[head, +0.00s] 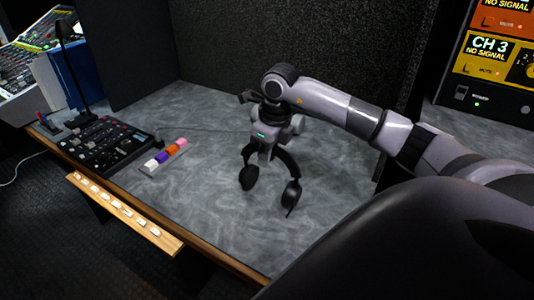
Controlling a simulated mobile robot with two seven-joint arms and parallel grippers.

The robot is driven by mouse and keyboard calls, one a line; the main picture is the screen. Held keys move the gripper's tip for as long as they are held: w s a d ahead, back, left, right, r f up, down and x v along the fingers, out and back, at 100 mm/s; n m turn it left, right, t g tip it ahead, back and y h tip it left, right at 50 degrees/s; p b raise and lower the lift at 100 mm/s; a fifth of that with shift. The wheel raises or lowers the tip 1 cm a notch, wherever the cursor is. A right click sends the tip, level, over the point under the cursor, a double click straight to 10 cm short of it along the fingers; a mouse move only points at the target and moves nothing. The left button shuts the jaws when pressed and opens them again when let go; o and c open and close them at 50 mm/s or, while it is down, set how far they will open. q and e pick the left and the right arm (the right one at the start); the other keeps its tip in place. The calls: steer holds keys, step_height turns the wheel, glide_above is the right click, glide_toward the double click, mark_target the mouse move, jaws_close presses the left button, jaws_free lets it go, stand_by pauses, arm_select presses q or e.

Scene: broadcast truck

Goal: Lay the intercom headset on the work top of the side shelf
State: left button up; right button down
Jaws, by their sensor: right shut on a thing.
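The intercom headset (285,159) is black, with a headband and two ear cups hanging downward. My right gripper (264,152) comes in from the right, points down and is shut on the headband. The headset is over the grey marbled work top (215,200) of the side shelf. The ear cups are close to the surface; I cannot tell whether they touch it. My left gripper is not in view.
A black control panel (97,145) with a gooseneck stands at the left of the top, next to a strip of coloured blocks (164,157). Dark walls close the back. A wooden strip with white keys (125,212) runs along the front edge.

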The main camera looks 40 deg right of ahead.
steer(key=c, duration=1.1)
jaws_free()
steer(key=shift+f, duration=0.1)
steer(key=r, duration=0.4)
steer(key=s+r, duration=0.1)
steer(key=r, duration=0.7)
steer(key=shift+s+d+r+p, duration=0.1)
steer(key=shift+s+d+p, duration=0.15)
steer(key=shift+s+p, duration=0.1)
